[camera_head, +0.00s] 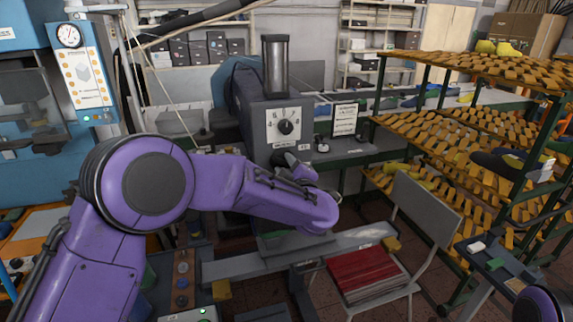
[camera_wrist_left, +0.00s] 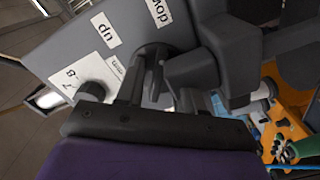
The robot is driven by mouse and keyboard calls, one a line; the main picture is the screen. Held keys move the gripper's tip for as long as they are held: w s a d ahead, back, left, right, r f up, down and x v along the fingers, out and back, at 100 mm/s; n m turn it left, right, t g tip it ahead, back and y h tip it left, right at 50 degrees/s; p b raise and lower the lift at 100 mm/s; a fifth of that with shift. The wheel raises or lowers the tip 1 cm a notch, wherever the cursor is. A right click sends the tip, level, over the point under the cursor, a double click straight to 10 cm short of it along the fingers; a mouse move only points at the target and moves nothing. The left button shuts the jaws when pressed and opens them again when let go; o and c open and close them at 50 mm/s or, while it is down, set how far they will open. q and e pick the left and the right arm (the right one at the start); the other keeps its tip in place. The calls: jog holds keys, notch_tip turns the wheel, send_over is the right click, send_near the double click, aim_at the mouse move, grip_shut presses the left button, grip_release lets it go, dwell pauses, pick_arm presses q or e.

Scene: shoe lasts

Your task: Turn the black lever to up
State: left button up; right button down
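The black lever (camera_wrist_left: 192,68) is on a grey machine (camera_head: 262,104) with a dial on its front. In the left wrist view its dark round hub (camera_wrist_left: 155,52) sits beside the labels "up" (camera_wrist_left: 104,31) and "down" (camera_wrist_left: 158,11). My left gripper (camera_wrist_left: 155,82) is at the hub with its two dark fingers a little apart. I cannot tell whether they press on the lever. In the head view my left gripper (camera_head: 290,160) is at the machine's front below the dial, and the lever is mostly hidden there. My right gripper is out of view.
Orange racks (camera_head: 450,125) with shoe lasts stand at the right. A chair (camera_head: 425,215) with a red pad (camera_head: 362,272) stands in front of them. A notice (camera_head: 344,119) stands right of the lever machine.

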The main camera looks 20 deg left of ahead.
pick_arm(q)
jog(key=shift+s+r, duration=0.25)
jog(key=shift+s, duration=0.1)
jog(key=shift+c, duration=0.6)
jog(key=shift+s+r, duration=0.15)
jog(key=shift+s, duration=0.15)
jog(key=c, duration=0.5)
jog(key=shift+a, duration=0.15)
grip_shut()
jog(key=shift+n+b, duration=0.4)
jog(key=shift+b, duration=0.35)
jog(key=n+b, duration=1)
jog(key=b, duration=0.5)
jog(key=shift+w+n+b, duration=0.1)
jog(key=shift+n+b, duration=0.25)
jog(key=shift+n, duration=0.05)
jog(key=shift+n+b, duration=1)
jog(key=shift+b, duration=0.2)
jog(key=shift+r+n, duration=0.15)
jog(key=shift+n, duration=0.15)
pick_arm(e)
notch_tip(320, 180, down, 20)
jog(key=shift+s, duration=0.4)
